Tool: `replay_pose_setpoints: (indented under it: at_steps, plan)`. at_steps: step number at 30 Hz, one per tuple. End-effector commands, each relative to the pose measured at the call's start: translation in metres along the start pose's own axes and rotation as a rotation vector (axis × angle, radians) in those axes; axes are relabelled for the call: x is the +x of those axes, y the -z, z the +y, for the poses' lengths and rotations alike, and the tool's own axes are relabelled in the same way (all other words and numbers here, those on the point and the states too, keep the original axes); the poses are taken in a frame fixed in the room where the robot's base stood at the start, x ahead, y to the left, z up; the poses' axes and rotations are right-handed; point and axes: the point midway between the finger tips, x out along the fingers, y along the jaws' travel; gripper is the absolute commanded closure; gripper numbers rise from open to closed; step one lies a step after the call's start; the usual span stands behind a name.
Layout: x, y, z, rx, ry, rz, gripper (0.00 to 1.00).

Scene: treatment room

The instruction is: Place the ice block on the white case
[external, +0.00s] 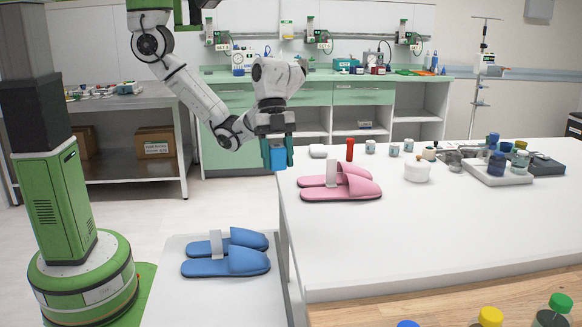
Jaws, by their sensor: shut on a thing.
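My gripper (277,163) is shut on a blue block (278,158), which looks like the ice block. The fingers cover its two sides. It is held up by the far left corner of the white table, and the picture does not show clearly whether it is over the top or just off its edge. A small white rounded thing (317,151) lies on the table just right of the gripper and may be the white case. A white round lidded pot (417,172) stands farther right.
Pink slippers (345,189) with a white band and a red bottle (350,149) are near the gripper on the white table (420,235). A grey tray (494,175) with several jars is at right. Blue slippers (235,262) lie on a low white surface. The table's middle is clear.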

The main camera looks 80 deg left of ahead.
Motion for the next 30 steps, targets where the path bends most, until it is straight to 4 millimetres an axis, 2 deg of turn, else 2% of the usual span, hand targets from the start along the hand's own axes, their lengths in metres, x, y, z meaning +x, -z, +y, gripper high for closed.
replay_pose_setpoints:
  at_steps: [1,6,15,22,30]
  plan:
    - [-0.010,-0.014,-0.016,-0.057,0.023,-0.003,0.82]
    - [-0.032,-0.067,-0.060,-0.250,0.103,-0.012,0.82]
    - [-0.077,-0.166,-0.111,-0.591,0.241,-0.020,0.82]
    - [-0.116,-0.242,-0.129,-0.852,0.345,-0.017,0.82]
    - [-0.160,-0.321,-0.130,-1.140,0.461,-0.005,0.82]
